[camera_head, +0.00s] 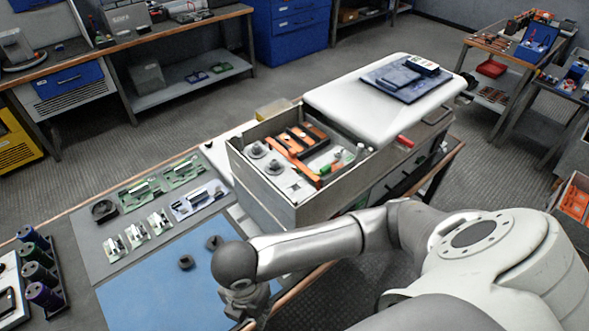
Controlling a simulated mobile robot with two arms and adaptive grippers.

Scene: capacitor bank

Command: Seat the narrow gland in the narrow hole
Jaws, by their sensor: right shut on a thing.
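My right gripper (247,303) points down over the blue mat (150,268) at the bottom of the view, largely hidden by my own wrist. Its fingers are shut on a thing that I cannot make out. Two small dark round pieces, one nearer (186,262) and one farther (214,242), lie on the mat to the gripper's upper left; they look like glands, but I cannot tell which is narrow. The open grey metal box (262,192) stands beyond the gripper, with orange bars (296,145) and grey round fittings (257,150) inside. I cannot pick out the narrow hole. My left gripper is out of view.
Several green and white circuit parts (183,171) and a dark ring (103,210) lie on the grey mat at left. Purple and green cylinders (40,272) stand in a rack at far left. The blue mat's left part is clear.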

